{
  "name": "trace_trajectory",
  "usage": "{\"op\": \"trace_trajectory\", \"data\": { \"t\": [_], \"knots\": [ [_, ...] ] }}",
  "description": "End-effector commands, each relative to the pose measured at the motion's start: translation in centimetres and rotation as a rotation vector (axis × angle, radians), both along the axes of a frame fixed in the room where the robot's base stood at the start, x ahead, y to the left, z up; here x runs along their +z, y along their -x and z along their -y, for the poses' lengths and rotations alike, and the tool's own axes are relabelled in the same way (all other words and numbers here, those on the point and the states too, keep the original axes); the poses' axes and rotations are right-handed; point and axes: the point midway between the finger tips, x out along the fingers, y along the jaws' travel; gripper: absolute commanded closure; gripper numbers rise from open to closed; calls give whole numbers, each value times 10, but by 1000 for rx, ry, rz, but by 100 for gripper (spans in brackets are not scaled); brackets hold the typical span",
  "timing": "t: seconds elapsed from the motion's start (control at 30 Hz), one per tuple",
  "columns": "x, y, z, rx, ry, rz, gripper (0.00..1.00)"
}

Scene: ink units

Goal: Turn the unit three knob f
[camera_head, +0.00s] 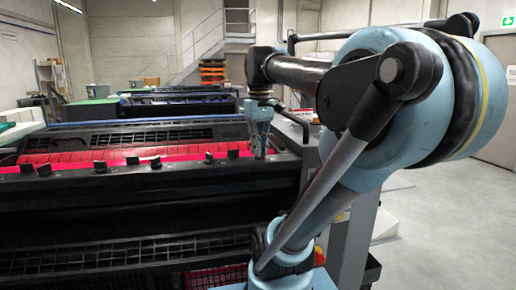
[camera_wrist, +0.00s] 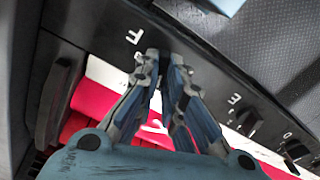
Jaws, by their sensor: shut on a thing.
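My gripper (camera_head: 260,152) reaches down to the right end of the dark knob rail on the near ink unit. In the wrist view its fingertips (camera_wrist: 160,62) are closed together just beside the white letter F (camera_wrist: 134,36). The knob f is almost wholly hidden between the fingers, so its angle cannot be told. The gripper is shut on it. The knob by the letter E (camera_wrist: 250,122) stands free, a little to the right in the wrist view.
Several black knobs, one of them here (camera_head: 209,157), stand along the rail (camera_head: 120,178) to the left. A red roller (camera_head: 90,156) lies behind them. A black handle (camera_wrist: 56,100) is close to the gripper's left in the wrist view. Open floor (camera_head: 430,220) is at right.

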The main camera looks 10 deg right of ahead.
Motion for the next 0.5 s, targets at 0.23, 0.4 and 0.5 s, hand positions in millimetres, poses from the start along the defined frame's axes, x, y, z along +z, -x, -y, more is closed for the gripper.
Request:
{"op": "trace_trajectory", "data": {
  "t": [0.23, 0.4, 0.5],
  "knots": [
    [0, -1, 0, 75, 1, 2, 100],
    [0, -1, 0, 91, 1, 2, 100],
    [1, -1, 0, 93, 1, 2, 100]
  ]
}}
